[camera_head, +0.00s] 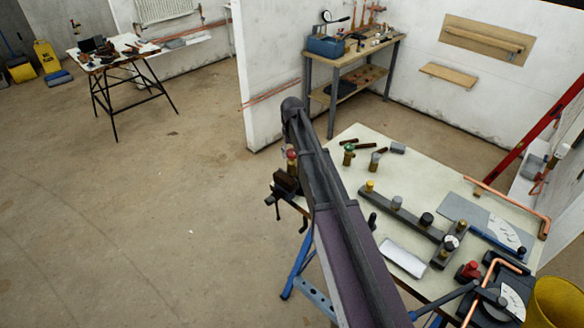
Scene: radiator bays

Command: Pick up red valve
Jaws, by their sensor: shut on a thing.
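A small valve with a red cap and brass-coloured body (291,158) stands upright just left of my arm, above a dark vise (287,183) at the table's left edge. Its lower end meets the dark vise area; I cannot tell what holds it. A second red-capped piece (468,271) lies on the right part of the worktable (345,182), beside a black gauge tool. My arm crosses the middle of the view and hides part of the table. My gripper is hidden behind the arm links, so its jaws and anything in them do not show.
A green-capped valve (349,152) and a grey-capped valve (375,160) stand at the table's back. A dark bar (405,215) carries capped fittings. The floor at left is clear.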

